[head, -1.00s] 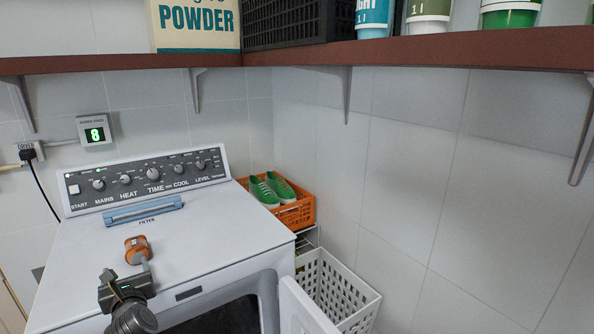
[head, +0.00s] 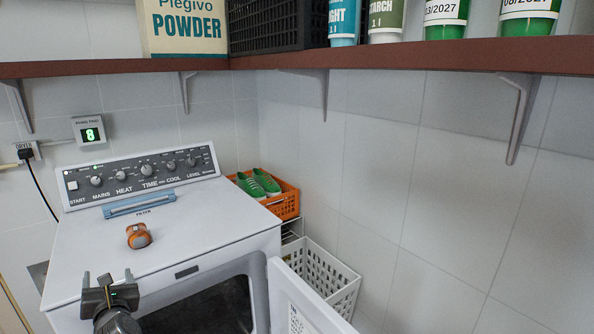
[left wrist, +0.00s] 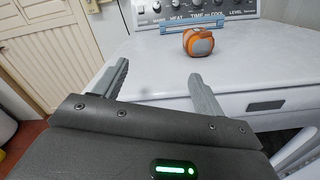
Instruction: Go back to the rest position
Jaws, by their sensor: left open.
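My left gripper (head: 107,278) is open and empty over the front left edge of the white dryer (head: 185,235). Its two fingers stand apart in the left wrist view (left wrist: 160,82), with nothing between them. An orange and grey object (head: 139,236) rests on the dryer top, beyond the fingertips and apart from them. It also shows in the left wrist view (left wrist: 198,42). My right gripper is in neither view.
The dryer door (head: 300,300) hangs open at the front right. A white basket (head: 325,275) and an orange crate (head: 285,204) with green shoes (head: 258,184) stand right of the dryer. A brown shelf (head: 400,56) with containers runs above.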

